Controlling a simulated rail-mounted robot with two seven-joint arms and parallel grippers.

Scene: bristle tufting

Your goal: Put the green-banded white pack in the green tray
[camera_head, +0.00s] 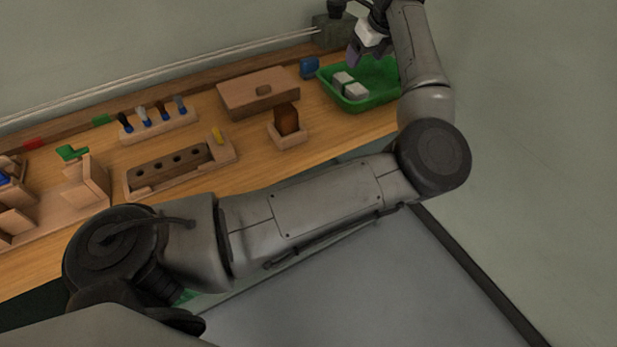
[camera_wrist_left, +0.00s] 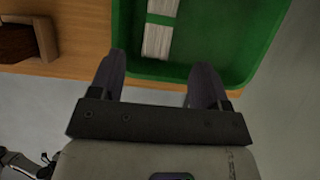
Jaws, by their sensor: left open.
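The green-banded white pack (camera_head: 349,86) lies in the green tray (camera_head: 384,98) at the back right of the bench. The wrist view shows the pack (camera_wrist_left: 160,28), its green band crossing the white bristles, on the floor of the tray (camera_wrist_left: 225,40); its far end is cut off by the frame. My left gripper (camera_head: 362,53) is above the tray. In the wrist view its two fingers (camera_wrist_left: 157,82) are apart with nothing between them, and the pack is beyond the fingertips, apart from them. My right gripper is not in view.
A small wooden holder with a brown block (camera_head: 286,119) stands left of the tray. A blue piece (camera_head: 309,68) is near the tray's back left corner. A wooden box (camera_head: 258,91), a holed block (camera_head: 172,170) and a rack of several handled tools (camera_head: 158,121) stand farther left.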

